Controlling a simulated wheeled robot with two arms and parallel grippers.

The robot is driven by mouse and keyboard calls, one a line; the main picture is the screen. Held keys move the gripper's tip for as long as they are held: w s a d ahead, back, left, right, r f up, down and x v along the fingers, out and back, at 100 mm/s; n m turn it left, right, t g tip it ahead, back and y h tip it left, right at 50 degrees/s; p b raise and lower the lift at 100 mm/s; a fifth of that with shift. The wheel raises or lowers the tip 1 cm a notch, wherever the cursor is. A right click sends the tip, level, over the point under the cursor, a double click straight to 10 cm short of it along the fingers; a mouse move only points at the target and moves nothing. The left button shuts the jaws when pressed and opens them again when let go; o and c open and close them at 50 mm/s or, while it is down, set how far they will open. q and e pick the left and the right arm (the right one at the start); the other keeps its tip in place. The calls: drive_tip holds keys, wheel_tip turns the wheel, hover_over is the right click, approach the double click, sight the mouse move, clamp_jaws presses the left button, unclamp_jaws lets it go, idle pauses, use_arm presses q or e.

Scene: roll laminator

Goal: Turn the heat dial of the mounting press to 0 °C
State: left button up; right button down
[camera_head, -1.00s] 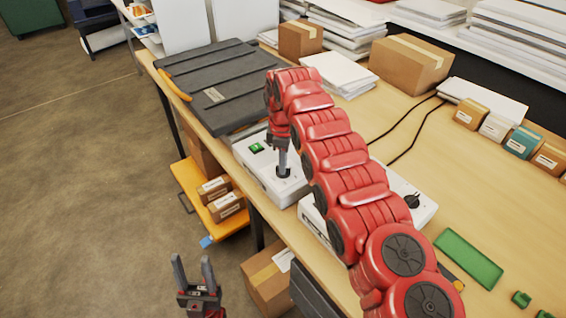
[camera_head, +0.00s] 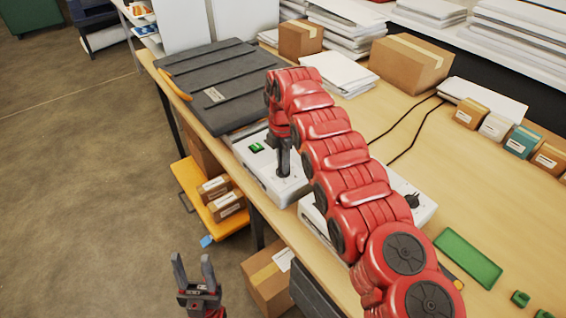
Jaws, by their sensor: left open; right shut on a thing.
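The mounting press has a black ribbed platen (camera_head: 212,84) and a white control box (camera_head: 250,165) with a green switch (camera_head: 256,147), at the table's left edge. My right gripper (camera_head: 284,172) points straight down onto the top of this box, its arm reaching over from the lower right. It is shut on the heat dial, which its fingers mostly hide, so I cannot read the setting. My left gripper (camera_head: 193,268) is open and empty, fingers up, low beside the table and apart from the press.
A second white unit with a black knob (camera_head: 412,200) lies partly behind my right arm. A green tray (camera_head: 468,258), small boxes (camera_head: 495,125) and cartons (camera_head: 410,63) stand on the table. Black cables (camera_head: 405,130) cross the tabletop. A carton (camera_head: 268,280) stands below the table edge.

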drive_tip(key=shift+w+r+n, duration=0.1)
drive_tip(key=shift+r+n, duration=0.05)
drive_tip(key=shift+n, duration=0.15)
drive_tip(key=c, duration=0.9)
unclamp_jaws()
drive_tip(key=shift+o, duration=0.2)
wheel_tip(320, 180, up, 5)
drive_tip(key=shift+f+p, duration=0.2)
drive_tip(key=shift+p, duration=0.7)
wheel_tip(320, 180, up, 13)
drive_tip(key=p, duration=1.3)
drive_tip(key=shift+f, duration=0.2)
